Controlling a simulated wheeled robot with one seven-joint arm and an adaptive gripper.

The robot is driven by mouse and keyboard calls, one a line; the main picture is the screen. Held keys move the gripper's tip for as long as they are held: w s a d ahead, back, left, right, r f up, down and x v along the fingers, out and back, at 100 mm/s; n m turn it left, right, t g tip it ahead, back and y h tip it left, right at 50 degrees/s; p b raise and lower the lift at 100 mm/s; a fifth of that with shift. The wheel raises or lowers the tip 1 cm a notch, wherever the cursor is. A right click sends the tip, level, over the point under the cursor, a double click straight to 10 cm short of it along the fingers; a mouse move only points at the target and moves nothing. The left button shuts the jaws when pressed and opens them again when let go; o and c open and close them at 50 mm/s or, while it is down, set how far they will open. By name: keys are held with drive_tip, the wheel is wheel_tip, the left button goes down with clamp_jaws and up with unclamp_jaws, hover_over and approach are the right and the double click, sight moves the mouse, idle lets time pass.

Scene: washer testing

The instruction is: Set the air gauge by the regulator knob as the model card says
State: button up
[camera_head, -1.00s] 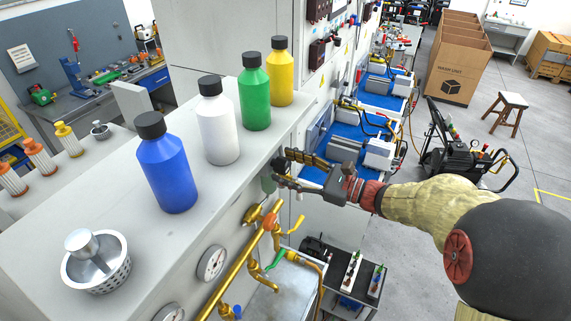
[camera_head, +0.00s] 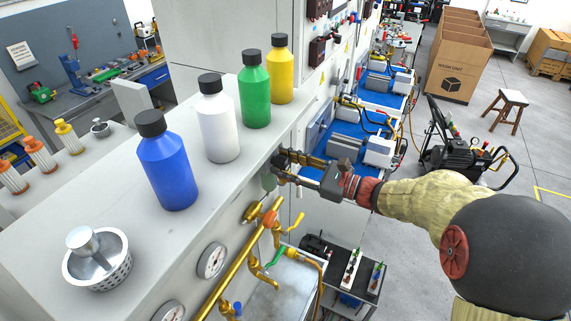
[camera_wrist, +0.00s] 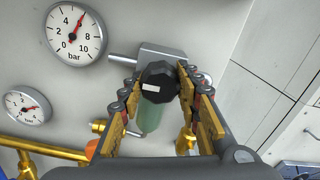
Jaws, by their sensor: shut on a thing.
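The black regulator knob (camera_wrist: 158,80) has a white mark on its face. It tops a regulator with a grey body (camera_wrist: 150,55) and a translucent green bowl (camera_wrist: 150,116). My gripper (camera_wrist: 166,82) has a finger on each side of the knob and is shut on it. In the head view my gripper (camera_head: 283,163) is at the panel front, hiding the knob; part of the green bowl (camera_head: 269,182) shows below. The large bar gauge (camera_wrist: 75,33) is left of the regulator in the wrist view. Its red needle points up and slightly right, past 4. No readable model card shows.
A smaller gauge (camera_wrist: 27,107) sits below the large one. Brass pipes and valves (camera_head: 240,262) run along the panel below my gripper. Several bottles, one of them blue (camera_head: 168,170), and a metal basket (camera_head: 97,268) stand on the cabinet top. A trolley (camera_head: 345,285) stands below.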

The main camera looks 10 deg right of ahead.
drive_tip(key=shift+c, duration=1.1)
drive_tip(key=shift+f+n+b, duration=0.1)
drive_tip(key=shift+n+b, duration=0.2)
drive_tip(key=shift+b, duration=0.45)
drive_tip(key=n+b, duration=0.2)
drive_tip(key=b, duration=0.3)
drive_tip(key=shift+f, duration=0.2)
drive_tip(key=n+b, duration=0.3)
drive_tip(key=b, duration=0.3)
drive_tip(key=shift+n, duration=0.3)
drive_tip(key=shift+r+n+b, duration=0.15)
drive_tip(key=shift+n+b, duration=0.35)
drive_tip(key=shift+b, duration=0.65)
drive_tip(key=shift+r, duration=0.15)
drive_tip(key=o, duration=1.1)
drive_tip(key=shift+o, duration=0.3)
